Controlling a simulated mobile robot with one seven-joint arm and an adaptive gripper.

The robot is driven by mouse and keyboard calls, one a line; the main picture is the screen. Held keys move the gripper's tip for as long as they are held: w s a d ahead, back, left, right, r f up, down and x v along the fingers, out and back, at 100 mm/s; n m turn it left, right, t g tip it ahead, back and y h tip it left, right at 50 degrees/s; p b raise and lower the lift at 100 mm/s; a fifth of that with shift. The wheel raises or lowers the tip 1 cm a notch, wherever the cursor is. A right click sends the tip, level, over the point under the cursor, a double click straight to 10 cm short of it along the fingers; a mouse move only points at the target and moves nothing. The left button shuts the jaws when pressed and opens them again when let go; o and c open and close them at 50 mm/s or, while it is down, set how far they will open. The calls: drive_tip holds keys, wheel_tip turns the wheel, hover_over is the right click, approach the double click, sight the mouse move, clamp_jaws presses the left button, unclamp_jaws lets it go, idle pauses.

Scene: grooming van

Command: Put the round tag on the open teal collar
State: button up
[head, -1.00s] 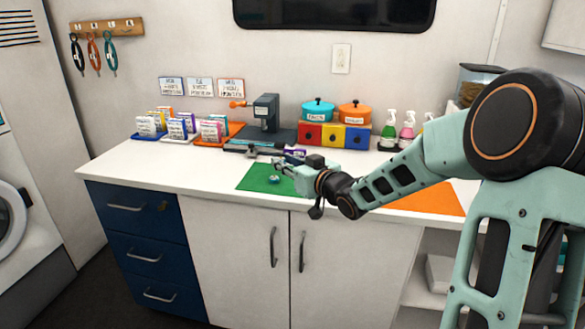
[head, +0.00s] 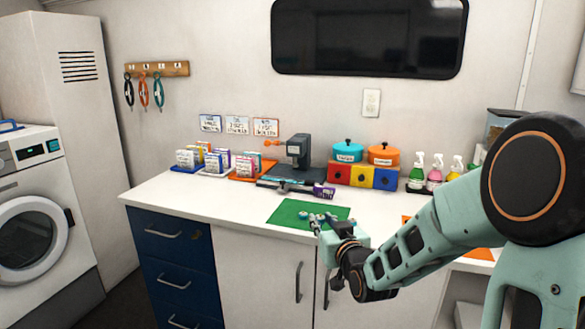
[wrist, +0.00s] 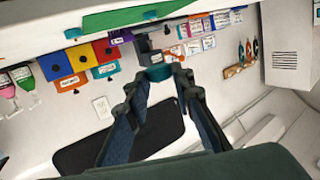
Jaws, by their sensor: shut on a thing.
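My gripper (head: 318,224) is over the front part of the green mat on the counter. In the wrist view its fingers (wrist: 157,68) are closed on a small teal piece (wrist: 158,73), which seems to be the round tag; its face and outline are mostly hidden. A small teal item (head: 303,215) lies on the mat just left of the fingertips; I cannot tell its shape. It also shows on the mat in the wrist view (wrist: 149,14). A teal collar (head: 158,93) hangs at the right of the wall rack; I cannot tell if it is open.
The rack (head: 157,69) also holds a black collar (head: 129,92) and an orange one (head: 144,91). Behind the green mat (head: 335,212) stand a dark press (head: 299,150), coloured boxes (head: 362,176) and spray bottles (head: 417,170). The counter's front left is clear.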

drive_tip(key=s+d+f+m+h, duration=0.3)
drive_tip(key=s+d+h, duration=0.1)
drive_tip(key=s+d, duration=0.1)
wheel_tip(320, 180, up, 21)
drive_tip(key=p, duration=2)
drive_tip(key=shift+w+d+f+p, duration=0.2)
drive_tip(key=shift+w+d+p, duration=0.05)
drive_tip(key=shift+p, duration=0.05)
